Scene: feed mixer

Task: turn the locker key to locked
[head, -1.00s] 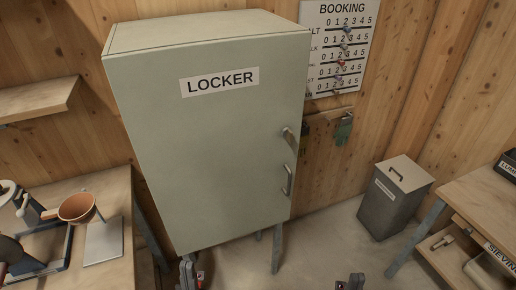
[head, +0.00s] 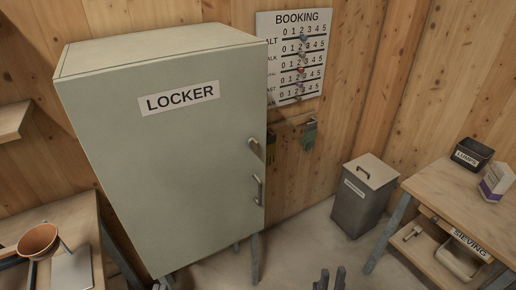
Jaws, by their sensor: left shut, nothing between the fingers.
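The grey-green locker (head: 175,150) stands against the wood wall with its door closed and a LOCKER label (head: 179,98) on it. Near the door's right edge, a small metal fitting (head: 254,147) sits above an upright handle (head: 258,190). The fitting is too small to tell whether it is the key, or which way it is turned. My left gripper (head: 160,285) barely shows at the bottom edge, shut and empty, below the locker. My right gripper (head: 331,280) is at the bottom edge, right of the locker, its fingers apart with nothing between them. Both are clear of the door.
A booking board (head: 294,56) and gloves (head: 309,135) hang right of the locker. A lidded grey bin (head: 364,200) stands on the floor. A sieving table (head: 455,185) is at the right, and a bench with a copper-coloured pan (head: 38,241) at the left. Floor before the locker is free.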

